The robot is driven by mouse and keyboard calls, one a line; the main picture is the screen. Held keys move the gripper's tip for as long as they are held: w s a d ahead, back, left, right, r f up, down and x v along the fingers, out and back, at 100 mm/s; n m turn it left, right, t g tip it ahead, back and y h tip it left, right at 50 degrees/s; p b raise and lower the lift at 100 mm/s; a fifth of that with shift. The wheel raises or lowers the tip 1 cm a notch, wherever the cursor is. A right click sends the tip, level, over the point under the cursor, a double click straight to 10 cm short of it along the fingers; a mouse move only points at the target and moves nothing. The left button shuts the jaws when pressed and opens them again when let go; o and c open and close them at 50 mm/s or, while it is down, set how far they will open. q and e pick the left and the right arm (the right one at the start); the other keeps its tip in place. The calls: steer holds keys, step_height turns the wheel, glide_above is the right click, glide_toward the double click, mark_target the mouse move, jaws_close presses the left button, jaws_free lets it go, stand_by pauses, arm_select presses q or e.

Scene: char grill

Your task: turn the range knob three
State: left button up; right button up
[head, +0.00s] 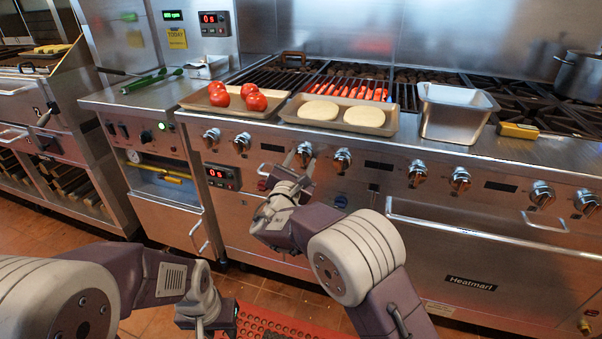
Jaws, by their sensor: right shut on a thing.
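A row of silver range knobs runs along the front panel of the steel range. The third knob from the left (304,150) is partly hidden by my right gripper (301,164). The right gripper's fingers reach up to this knob and are shut on it. To its left are the first knob (212,136) and second knob (242,142). The fourth knob (342,159) is just to its right. My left gripper (204,318) hangs low at the bottom of the view, away from the range. Its fingers are not clear enough to tell open from shut.
Above the knobs sit a tray of tomatoes (209,105), a tray (378,130) with two pale rounds, and a steel pan (452,117). Burners glow red behind. An oven handle (450,231) sticks out at right. A red mat (275,324) lies on the floor.

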arm_select(q)
steer(key=shift+f+b, duration=1.25)
steer(key=shift+f, duration=0.4)
arm_select(e)
steer(key=shift+f+m, duration=0.1)
steer(key=shift+m, duration=0.9)
steer(key=o, duration=1.4)
steer(key=shift+s, duration=0.1)
arm_select(q)
steer(key=shift+r+p, duration=0.95)
arm_select(e)
steer(key=v, duration=0.9)
